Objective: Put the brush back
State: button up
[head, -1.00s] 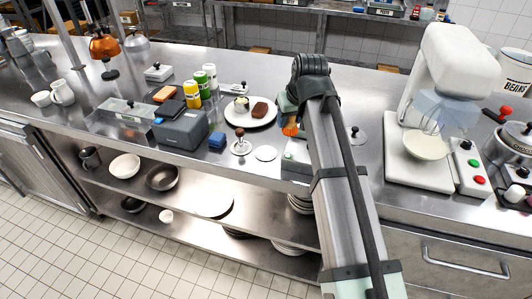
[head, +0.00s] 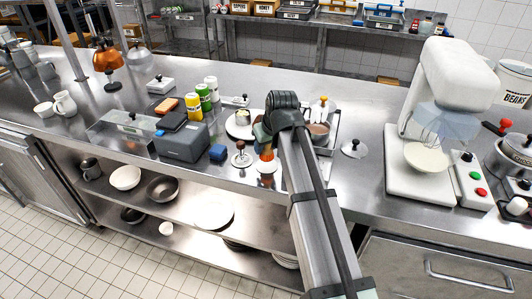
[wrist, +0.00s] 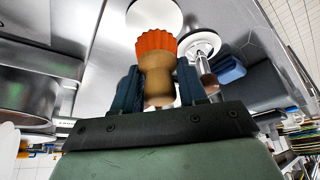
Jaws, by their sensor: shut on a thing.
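The brush has a short wooden handle and fluted orange bristles; it shows in the wrist view (wrist: 157,72). My gripper (wrist: 158,92) is shut on the handle, with one dark finger on each side and the bristles pointing away from the palm. In the head view the orange part of the brush (head: 267,155) hangs below my gripper (head: 262,142), over a flat white disc (head: 266,168) near the counter's front edge. The disc also shows beyond the bristles in the wrist view (wrist: 153,14). I cannot tell whether the bristles touch it.
A metal-based tool with an upright handle (head: 241,159) stands just left of the disc, with a blue block (head: 217,152) beyond it. A plate (head: 236,130) with food lies behind. A tray with a pan (head: 319,132) is right of my arm. The mixer (head: 437,115) stands far right.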

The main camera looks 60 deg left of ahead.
aim_at(268, 149)
jog(key=shift+f, duration=1.55)
jog(key=o, duration=0.9)
jog(key=shift+f, duration=0.1)
jog(key=v, duration=1.2)
